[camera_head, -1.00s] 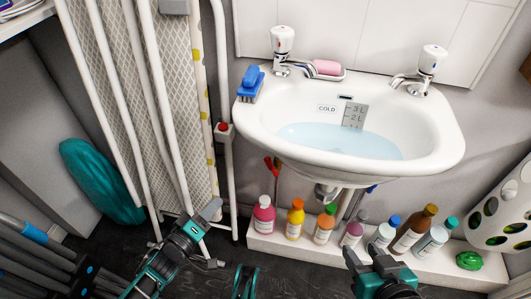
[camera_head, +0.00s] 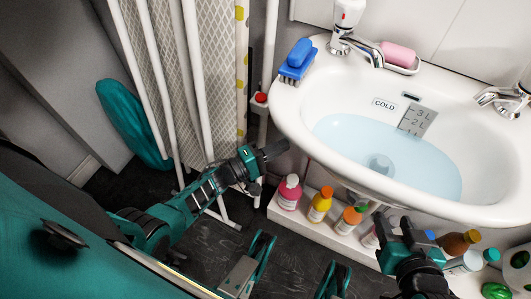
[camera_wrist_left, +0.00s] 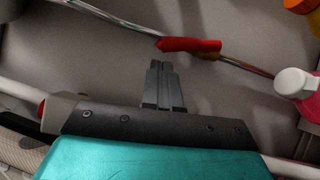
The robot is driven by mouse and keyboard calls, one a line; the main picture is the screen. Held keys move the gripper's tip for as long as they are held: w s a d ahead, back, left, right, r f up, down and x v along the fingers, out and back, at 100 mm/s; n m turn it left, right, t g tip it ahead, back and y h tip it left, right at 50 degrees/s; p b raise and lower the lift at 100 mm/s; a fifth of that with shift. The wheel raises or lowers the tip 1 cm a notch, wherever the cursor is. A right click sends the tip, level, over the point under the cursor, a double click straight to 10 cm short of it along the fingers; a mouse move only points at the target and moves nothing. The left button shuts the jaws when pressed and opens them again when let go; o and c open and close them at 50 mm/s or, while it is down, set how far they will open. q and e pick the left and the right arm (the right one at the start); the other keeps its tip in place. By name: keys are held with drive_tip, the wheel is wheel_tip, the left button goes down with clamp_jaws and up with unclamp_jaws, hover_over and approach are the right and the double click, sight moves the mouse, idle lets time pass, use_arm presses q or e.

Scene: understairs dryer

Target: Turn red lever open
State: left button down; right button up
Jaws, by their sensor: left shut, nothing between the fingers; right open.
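The red lever (camera_wrist_left: 188,45) shows in the left wrist view, lying along a thin metal pipe at the upper middle. In the head view I cannot make it out; my left arm's end and the basin edge cover that area. My left gripper (camera_head: 276,149) is shut and empty, below the left side of the basin. In the wrist view its closed grey fingertips (camera_wrist_left: 159,66) point up toward the lever, just below it in the picture; I see no clear contact. My right gripper (camera_head: 406,224) is open and empty in front of the basin.
The white basin (camera_head: 292,118) holds water. Several bottles stand on a white ledge below, a pink bottle (camera_head: 289,192) nearest my left gripper. A white pipe with a red cap (camera_head: 260,98) and an ironing board (camera_head: 168,52) stand to the left. Dark floor (camera_head: 215,240) lies open in front.

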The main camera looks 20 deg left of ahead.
use_arm(q)
drive_tip(key=x, duration=0.2)
drive_tip(key=shift+w+d, duration=0.15)
drive_tip(key=shift+w, duration=0.1)
use_arm(e)
drive_tip(key=shift+a+f, duration=0.1)
drive_tip(key=shift+f, duration=0.15)
use_arm(q)
drive_tip(key=d+p, duration=0.1)
drive_tip(key=d+r+m+p, duration=0.1)
drive_tip(key=p, duration=0.1)
drive_tip(key=m+g+p, duration=0.1)
drive_tip(key=shift+d+r+y+p, duration=0.4)
use_arm(e)
drive_tip(key=d+r, duration=0.3)
drive_tip(key=shift+s, duration=0.3)
